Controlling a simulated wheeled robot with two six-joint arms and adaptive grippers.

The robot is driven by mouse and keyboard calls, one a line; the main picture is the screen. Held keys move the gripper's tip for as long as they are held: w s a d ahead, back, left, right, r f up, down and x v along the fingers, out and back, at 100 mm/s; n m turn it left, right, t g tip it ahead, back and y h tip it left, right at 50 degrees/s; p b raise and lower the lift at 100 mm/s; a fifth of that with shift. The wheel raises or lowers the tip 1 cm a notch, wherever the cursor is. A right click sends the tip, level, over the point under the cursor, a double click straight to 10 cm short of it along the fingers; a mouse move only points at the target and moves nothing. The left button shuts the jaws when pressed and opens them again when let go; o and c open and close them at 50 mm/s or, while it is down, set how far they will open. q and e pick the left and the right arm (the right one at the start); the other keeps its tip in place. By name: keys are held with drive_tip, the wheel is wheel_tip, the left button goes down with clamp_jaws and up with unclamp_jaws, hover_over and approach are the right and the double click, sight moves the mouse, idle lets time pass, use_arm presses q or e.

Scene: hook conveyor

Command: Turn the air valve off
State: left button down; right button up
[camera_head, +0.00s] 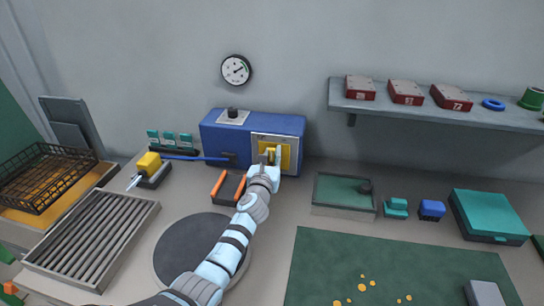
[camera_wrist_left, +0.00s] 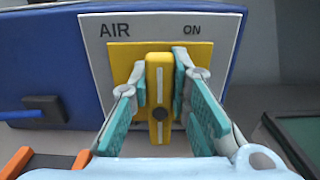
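The air valve is a yellow upright handle (camera_wrist_left: 159,100) on a yellow square plate. In the left wrist view it stands vertical on a pale panel (camera_wrist_left: 98,50) reading AIR and ON. The panel is on the front of a blue box (camera_head: 222,139) on the bench by the wall. My left gripper (camera_head: 270,156) has reached the panel. In the wrist view its two teal-padded fingers (camera_wrist_left: 161,82) flank the handle closely, one per side, with no clear gap at the tips. My right gripper is in neither view.
A gauge (camera_head: 236,70) hangs on the wall above the box. A dark switch block with orange edges (camera_head: 227,186) lies left of my forearm. A green-topped tray (camera_head: 344,194) stands to the right. A shelf with red boxes (camera_head: 406,92) is at upper right.

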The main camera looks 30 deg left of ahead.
sight(282, 156)
use_arm(q)
drive_tip(key=shift+d+m, duration=0.1)
drive_tip(key=shift+m, duration=0.3)
drive_tip(key=m, duration=0.1)
drive_tip(key=m+p, duration=0.1)
drive_tip(key=m, duration=0.1)
drive_tip(key=shift+w+d+f, duration=0.1)
drive_tip(key=shift+d, duration=0.25)
drive_tip(key=m, duration=0.3)
drive_tip(key=d+f+m+p, duration=0.1)
drive_tip(key=m, duration=0.5)
drive_tip(key=shift+w+d+f, duration=0.15)
drive_tip(key=shift+f, duration=0.1)
drive_tip(key=m, duration=0.2)
drive_tip(key=f+m, duration=0.1)
drive_tip(key=m, duration=0.2)
drive_tip(key=shift+d, duration=0.15)
drive_tip(key=shift+f, duration=0.1)
drive_tip(key=c, duration=1.5)
unclamp_jaws()
drive_tip(key=shift+m, duration=0.3)
